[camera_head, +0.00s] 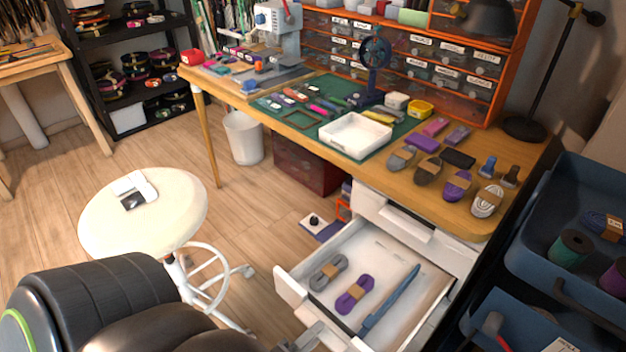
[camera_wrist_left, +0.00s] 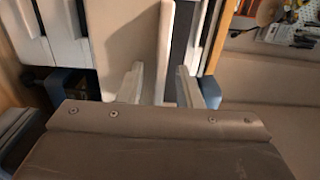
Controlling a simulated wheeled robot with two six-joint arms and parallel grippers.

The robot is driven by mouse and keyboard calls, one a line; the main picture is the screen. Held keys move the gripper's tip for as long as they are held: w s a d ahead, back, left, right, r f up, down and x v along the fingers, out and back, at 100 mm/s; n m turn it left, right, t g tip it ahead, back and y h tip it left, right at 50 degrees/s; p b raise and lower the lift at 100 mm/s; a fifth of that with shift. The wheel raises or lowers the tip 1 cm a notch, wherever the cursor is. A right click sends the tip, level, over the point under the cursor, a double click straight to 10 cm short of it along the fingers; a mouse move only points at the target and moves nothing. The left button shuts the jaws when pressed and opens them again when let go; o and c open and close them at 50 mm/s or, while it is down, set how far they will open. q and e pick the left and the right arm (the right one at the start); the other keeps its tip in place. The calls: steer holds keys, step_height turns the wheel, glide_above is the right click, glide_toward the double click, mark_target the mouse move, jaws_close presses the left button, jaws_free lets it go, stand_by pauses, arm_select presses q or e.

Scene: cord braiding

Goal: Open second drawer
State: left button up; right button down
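The second drawer (camera_head: 428,296) is pulled out below the top drawer (camera_head: 415,230), which looks closed. It holds a grey cord bundle (camera_head: 328,272), a purple cord bundle (camera_head: 355,294) and a long blue tool (camera_head: 390,299). My left gripper (camera_head: 312,338) is at the outer side of the drawer front, low in the head view and partly cut off by the frame. In the left wrist view my left gripper (camera_wrist_left: 159,82) has its fingers apart, with the edge of a pale panel (camera_wrist_left: 164,45) between them and gaps visible. My right gripper is in neither view.
A white stool (camera_head: 145,215) stands left of the drawer, over open wooden floor. The desk (camera_head: 300,122) above carries cord bundles, a white tray (camera_head: 356,135) and a fan. Blue bins (camera_head: 565,235) stand close on the right.

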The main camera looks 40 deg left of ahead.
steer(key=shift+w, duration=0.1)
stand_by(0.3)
arm_select(q)
steer(key=s, duration=1.7)
steer(key=shift+s+a+b, duration=0.25)
steer(key=shift+a+b, duration=0.05)
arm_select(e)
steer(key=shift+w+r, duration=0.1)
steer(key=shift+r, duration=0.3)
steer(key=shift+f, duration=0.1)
